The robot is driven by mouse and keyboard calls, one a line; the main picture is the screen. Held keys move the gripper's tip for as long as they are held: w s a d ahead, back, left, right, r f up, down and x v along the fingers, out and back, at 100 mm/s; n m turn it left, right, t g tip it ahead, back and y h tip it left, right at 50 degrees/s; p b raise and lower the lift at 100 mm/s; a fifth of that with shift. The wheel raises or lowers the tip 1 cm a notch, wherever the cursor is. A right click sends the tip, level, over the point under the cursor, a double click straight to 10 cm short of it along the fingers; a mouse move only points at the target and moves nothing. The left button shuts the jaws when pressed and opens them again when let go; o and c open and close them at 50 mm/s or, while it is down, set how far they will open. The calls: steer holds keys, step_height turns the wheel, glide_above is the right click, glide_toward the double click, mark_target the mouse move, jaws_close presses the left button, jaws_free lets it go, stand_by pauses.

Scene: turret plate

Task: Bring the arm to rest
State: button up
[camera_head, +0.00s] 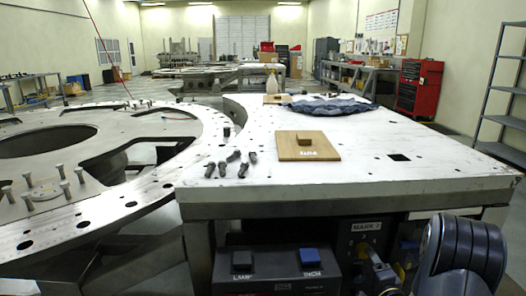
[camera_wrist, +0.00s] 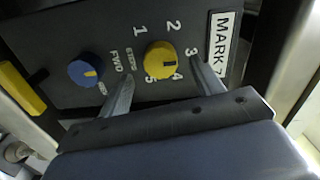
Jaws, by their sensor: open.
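My arm (camera_head: 460,255) shows as a dark rounded shape at the lower right of the head view, low in front of the table. My gripper (camera_wrist: 162,70) is open in the wrist view, its two grey fingers apart on either side of a yellow knob (camera_wrist: 159,57). Nothing is held between them. I cannot tell whether the fingers touch the knob or its panel. The knob sits on a dark panel (camera_wrist: 115,45) with numbers around it and a "MARK 7" label (camera_wrist: 220,45). A blue knob (camera_wrist: 86,72) is beside the left finger.
The white table (camera_head: 370,155) bears a wooden plate (camera_head: 290,152) with a small block, several dark bolts (camera_head: 233,157) and a crumpled cloth (camera_head: 330,107). Beneath its front edge is a dark box with a blue button (camera_head: 309,257). A large ring plate (camera_head: 150,125) lies left.

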steer(key=shift+w+a, duration=0.1)
steer(key=shift+w, duration=1.15)
steer(key=shift+s, duration=0.1)
